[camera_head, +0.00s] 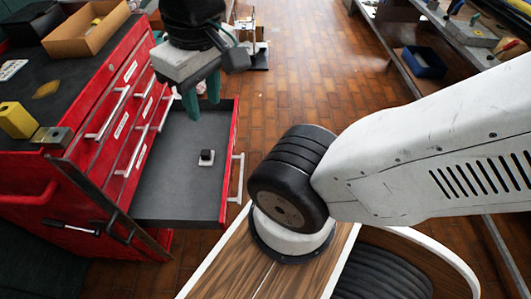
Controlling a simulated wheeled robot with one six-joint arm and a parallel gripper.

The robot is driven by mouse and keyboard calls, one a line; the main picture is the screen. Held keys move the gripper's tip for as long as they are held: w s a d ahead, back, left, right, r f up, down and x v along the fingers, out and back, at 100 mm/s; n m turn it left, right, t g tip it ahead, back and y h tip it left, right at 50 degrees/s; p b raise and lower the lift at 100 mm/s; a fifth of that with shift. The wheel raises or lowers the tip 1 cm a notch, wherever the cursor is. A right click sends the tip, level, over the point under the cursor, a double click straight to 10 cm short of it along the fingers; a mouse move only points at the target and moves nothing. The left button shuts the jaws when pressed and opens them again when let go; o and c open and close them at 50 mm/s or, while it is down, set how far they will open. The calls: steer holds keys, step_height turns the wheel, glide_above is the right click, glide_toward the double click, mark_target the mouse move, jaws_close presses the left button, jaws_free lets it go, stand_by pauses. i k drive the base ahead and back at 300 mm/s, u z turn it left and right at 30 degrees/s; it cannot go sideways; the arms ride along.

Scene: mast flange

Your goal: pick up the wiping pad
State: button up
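A small pale pad with a black block-shaped grip on top (207,157) lies on the grey floor of the open red drawer (165,197). It looks like the wiping pad, though it is small in the picture. My gripper (203,108) points down above the far part of the drawer, with its two green fingers apart and nothing seen between them. The gripper is apart from the pad, which lies below the fingertips in the picture. Nothing covers the pad.
The red tool chest (55,178) stands at left, with a cardboard box (86,30) and yellow block (16,120) on top. The drawer's red front and handle (237,178) rise at right. Shelving with a blue bin (424,63) stands far right. The drawer is otherwise empty.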

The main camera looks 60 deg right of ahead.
mark_target(207, 155)
steer(key=z, duration=0.35)
steer(key=k, duration=0.9)
steer(key=z, duration=0.8)
steer(key=i, duration=1.15)
steer(key=u, duration=0.75)
